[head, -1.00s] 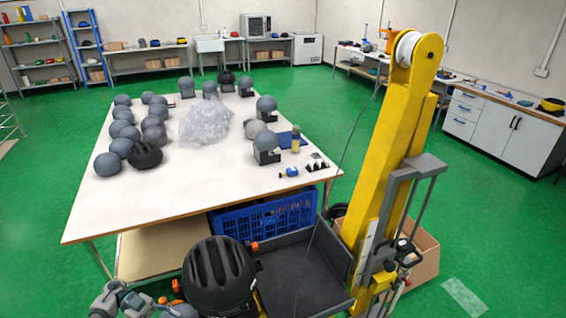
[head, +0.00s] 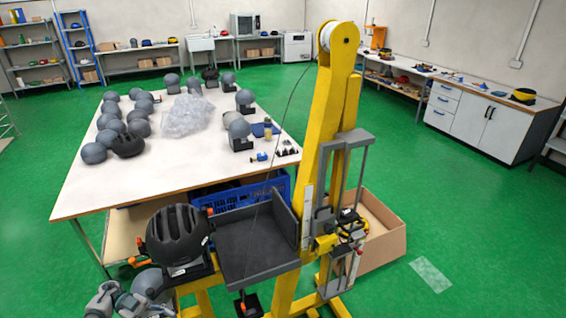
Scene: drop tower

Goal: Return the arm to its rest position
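My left arm (head: 128,302) shows as grey jointed links at the bottom left edge, just below the black helmet. Its fingers cannot be made out. My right arm and gripper are not in view. The black vented helmet (head: 176,234) sits on a dark support at the left side of the yellow drop tower (head: 330,120). A dark grey tray (head: 258,248) lies between the helmet and the tower's mast. I cannot tell whether my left arm touches the helmet or its support.
A white table (head: 190,160) behind holds grey headforms, a black helmet (head: 128,145) and a clear plastic bag (head: 187,117). A blue crate (head: 232,195) is under it. A cardboard box (head: 378,235) stands right of the tower. The green floor at right is mostly clear.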

